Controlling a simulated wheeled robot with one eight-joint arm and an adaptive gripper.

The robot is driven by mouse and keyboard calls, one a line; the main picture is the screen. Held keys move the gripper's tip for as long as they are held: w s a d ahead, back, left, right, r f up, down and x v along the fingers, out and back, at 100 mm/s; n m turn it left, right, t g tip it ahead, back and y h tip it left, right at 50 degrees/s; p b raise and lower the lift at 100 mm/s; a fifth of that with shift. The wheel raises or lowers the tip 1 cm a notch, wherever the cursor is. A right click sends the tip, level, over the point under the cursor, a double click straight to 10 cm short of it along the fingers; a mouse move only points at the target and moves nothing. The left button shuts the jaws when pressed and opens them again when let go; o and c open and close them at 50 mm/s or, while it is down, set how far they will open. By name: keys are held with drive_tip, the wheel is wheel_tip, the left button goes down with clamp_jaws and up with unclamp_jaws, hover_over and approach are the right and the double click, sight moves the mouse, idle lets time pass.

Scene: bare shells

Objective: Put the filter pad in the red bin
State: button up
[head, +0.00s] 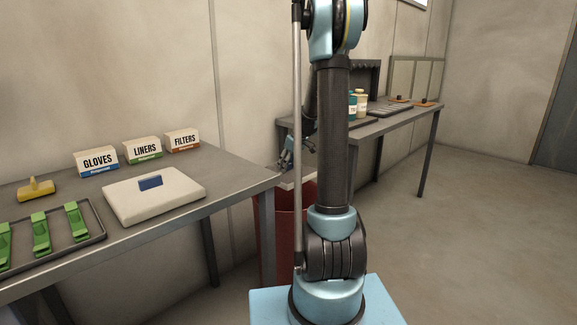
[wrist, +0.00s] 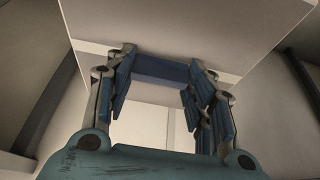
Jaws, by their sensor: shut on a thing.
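My gripper (head: 286,160) is shut on the blue grip block of a flat white filter pad (head: 298,178). In the wrist view my gripper (wrist: 160,85) has its fingers at both ends of the blue block, with the white pad (wrist: 190,25) spread beyond it. In the head view the pad is at the mouth of the red bin (head: 268,235), seemingly above it; my arm hides part of both, so I cannot tell whether they touch. The bin stands on the floor between the two tables.
A similar cream pad with a blue block (head: 125,200) lies on the left table, near gloves (head: 97,162), liners (head: 142,150) and filters (head: 182,141) boxes, a yellow tool (head: 36,189) and a tray of green clips (head: 100,238). The back table (head: 400,121) holds jars (head: 361,103).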

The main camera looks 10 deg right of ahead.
sight(288, 170)
wheel_tip(288, 170, down, 10)
drive_tip(key=shift+f, duration=0.2)
idle(0.7)
drive_tip(key=o, duration=1.2)
drive_tip(key=shift+c, duration=0.2)
drive_tip(key=shift+r, duration=0.1)
drive_tip(key=shift+r, duration=3.4)
